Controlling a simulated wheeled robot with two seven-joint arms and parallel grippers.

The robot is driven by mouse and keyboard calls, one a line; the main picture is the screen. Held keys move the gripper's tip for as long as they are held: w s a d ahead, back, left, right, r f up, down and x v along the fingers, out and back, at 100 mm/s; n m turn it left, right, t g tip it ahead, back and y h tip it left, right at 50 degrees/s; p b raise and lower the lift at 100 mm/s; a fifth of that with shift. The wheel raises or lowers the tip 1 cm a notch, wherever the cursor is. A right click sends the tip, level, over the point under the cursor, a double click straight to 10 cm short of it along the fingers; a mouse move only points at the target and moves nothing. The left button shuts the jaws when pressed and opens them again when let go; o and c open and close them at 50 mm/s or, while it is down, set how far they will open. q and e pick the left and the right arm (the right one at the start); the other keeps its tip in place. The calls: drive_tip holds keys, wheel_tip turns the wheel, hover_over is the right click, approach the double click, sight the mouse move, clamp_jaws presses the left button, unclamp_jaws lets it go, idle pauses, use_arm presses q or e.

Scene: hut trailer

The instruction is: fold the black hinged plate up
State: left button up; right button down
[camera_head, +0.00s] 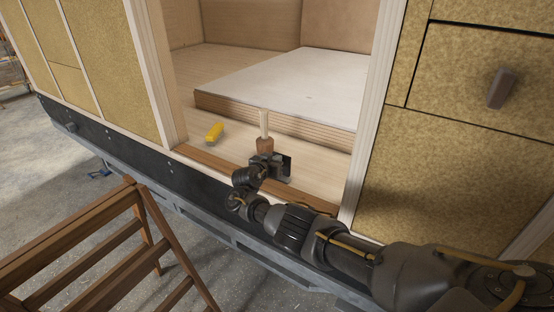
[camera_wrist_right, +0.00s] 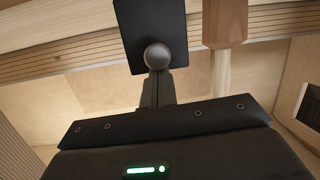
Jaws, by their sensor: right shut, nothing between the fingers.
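The black plate (camera_wrist_right: 178,20) shows flat and dark at the top of the right wrist view. In the head view a small dark plate (camera_head: 287,162) shows just right of my right gripper, at the doorway floor; its hinge is hidden. My right gripper (camera_head: 268,164) is shut and empty, close in front of the plate. In the right wrist view its narrow fingers (camera_wrist_right: 157,88) point toward the plate, with a grey round shape (camera_wrist_right: 157,56) at their end overlapping it. I cannot tell whether they touch. My left gripper is not in view.
A brown block with a pale upright handle (camera_head: 264,124) stands close behind my right gripper. A yellow object (camera_head: 214,133) lies left on the floor. A raised white-topped platform (camera_head: 290,80) is behind. Door posts (camera_head: 372,110) flank the opening; a wooden ladder-like frame (camera_head: 130,225) stands front left.

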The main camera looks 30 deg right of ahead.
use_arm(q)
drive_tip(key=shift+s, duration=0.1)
use_arm(e)
drive_tip(key=shift+s+a+f, duration=0.1)
drive_tip(key=shift+a+f, duration=0.2)
drive_tip(key=shift+a, duration=0.1)
drive_tip(key=shift+s+a+r, duration=0.1)
drive_tip(key=shift+a, duration=0.1)
drive_tip(key=p+v, duration=0.3)
drive_tip(key=v, duration=0.1)
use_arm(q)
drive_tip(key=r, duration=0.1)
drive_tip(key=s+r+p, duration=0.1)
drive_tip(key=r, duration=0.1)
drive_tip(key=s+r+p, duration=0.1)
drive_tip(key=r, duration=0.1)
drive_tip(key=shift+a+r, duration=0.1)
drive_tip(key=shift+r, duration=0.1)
use_arm(e)
drive_tip(key=v, duration=0.5)
drive_tip(key=shift+s, duration=0.15)
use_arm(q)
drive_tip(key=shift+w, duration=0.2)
